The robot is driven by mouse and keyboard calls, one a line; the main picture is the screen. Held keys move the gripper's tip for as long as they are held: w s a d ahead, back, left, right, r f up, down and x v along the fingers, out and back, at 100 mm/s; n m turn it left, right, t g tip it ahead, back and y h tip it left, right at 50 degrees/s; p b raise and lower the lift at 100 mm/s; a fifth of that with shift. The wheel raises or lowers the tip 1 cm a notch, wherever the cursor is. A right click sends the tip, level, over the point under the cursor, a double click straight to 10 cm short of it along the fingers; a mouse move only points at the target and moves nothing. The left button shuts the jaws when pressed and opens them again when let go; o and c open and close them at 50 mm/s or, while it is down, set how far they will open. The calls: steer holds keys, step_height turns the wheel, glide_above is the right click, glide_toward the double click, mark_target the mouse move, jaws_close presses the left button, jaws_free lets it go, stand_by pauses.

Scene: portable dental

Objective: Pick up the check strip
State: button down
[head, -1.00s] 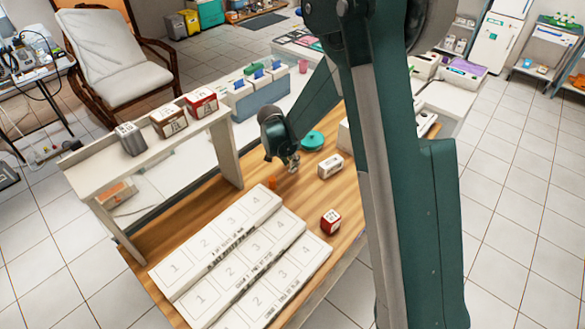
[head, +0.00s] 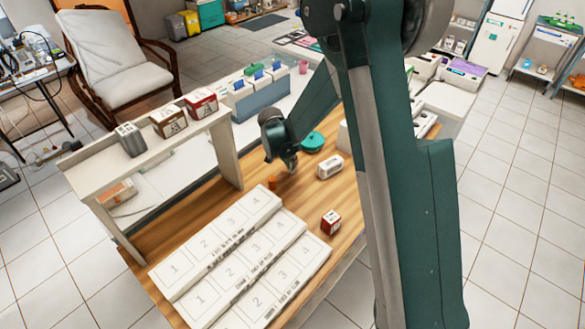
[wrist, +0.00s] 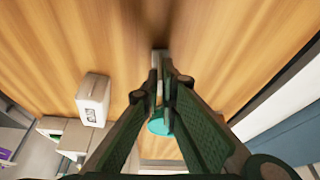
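My gripper (wrist: 160,78) points down close to the wooden tabletop. In the wrist view its two dark fingers are close together, with a narrow pale piece (wrist: 159,60) between their tips. It looks like the check strip, and the fingers appear closed on it, though they hide much of it. In the head view my gripper (head: 289,166) is over the table beside a small orange item (head: 272,182), and the strip cannot be made out there.
A teal round item (head: 312,141) and a white box (head: 330,166) stand close by. A red-and-white box (head: 330,221) is nearer the front. Numbered white trays (head: 240,255) fill the front left. A raised shelf (head: 150,165) with small boxes stands at left.

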steer(key=shift+r, duration=0.15)
steer(key=shift+r+p, duration=0.55)
steer(key=shift+r, duration=4.3)
steer(key=shift+d, duration=0.1)
